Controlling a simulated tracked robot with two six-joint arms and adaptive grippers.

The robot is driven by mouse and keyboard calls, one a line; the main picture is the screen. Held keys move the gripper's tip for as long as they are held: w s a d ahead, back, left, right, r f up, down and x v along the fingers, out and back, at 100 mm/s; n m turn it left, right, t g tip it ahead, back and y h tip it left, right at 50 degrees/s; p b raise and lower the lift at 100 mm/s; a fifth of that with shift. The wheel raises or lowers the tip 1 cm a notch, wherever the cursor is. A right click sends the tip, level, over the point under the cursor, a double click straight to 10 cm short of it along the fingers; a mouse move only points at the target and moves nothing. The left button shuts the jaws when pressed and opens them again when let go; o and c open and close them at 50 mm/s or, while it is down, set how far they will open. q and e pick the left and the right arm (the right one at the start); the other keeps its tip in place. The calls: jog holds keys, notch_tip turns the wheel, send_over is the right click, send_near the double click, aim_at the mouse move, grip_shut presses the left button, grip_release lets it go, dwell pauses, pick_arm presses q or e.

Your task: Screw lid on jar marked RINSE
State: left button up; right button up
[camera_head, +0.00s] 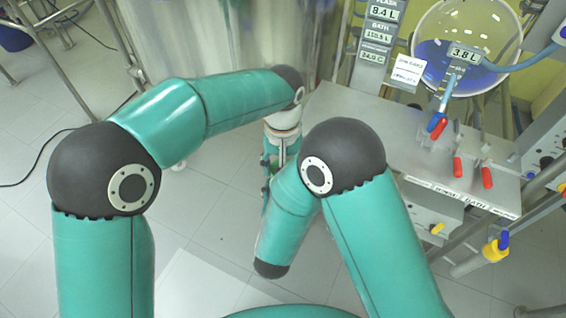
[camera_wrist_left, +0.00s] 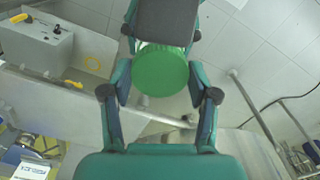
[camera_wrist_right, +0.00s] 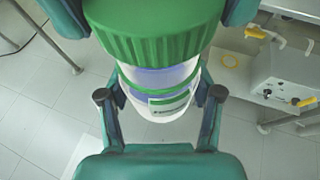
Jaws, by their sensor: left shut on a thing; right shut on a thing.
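The ribbed green lid (camera_wrist_left: 160,72) is between the fingers of my left gripper (camera_wrist_left: 160,88), which is shut on it. It also shows large at the top of the right wrist view (camera_wrist_right: 150,32). The jar (camera_wrist_right: 163,112) is pale, with blue-violet in its upper part, a green band and a small label too small to read. My right gripper (camera_wrist_right: 160,94) is shut around the jar's sides. The lid is over the jar's mouth and hides it; I cannot tell whether they touch. In the head view my arms hide both jar and lid.
A grey bench (camera_head: 340,125) at the right carries red-handled valves (camera_head: 457,167). A round glass vessel with blue liquid (camera_head: 465,45) stands behind it. A grey box with yellow fittings (camera_wrist_right: 288,75) is at the right of the right wrist view. Tiled floor (camera_head: 215,215) lies below.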

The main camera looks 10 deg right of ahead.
pick_arm(q)
jog(key=shift+f, duration=0.45)
jog(key=shift+f, duration=0.6)
dwell(0.4)
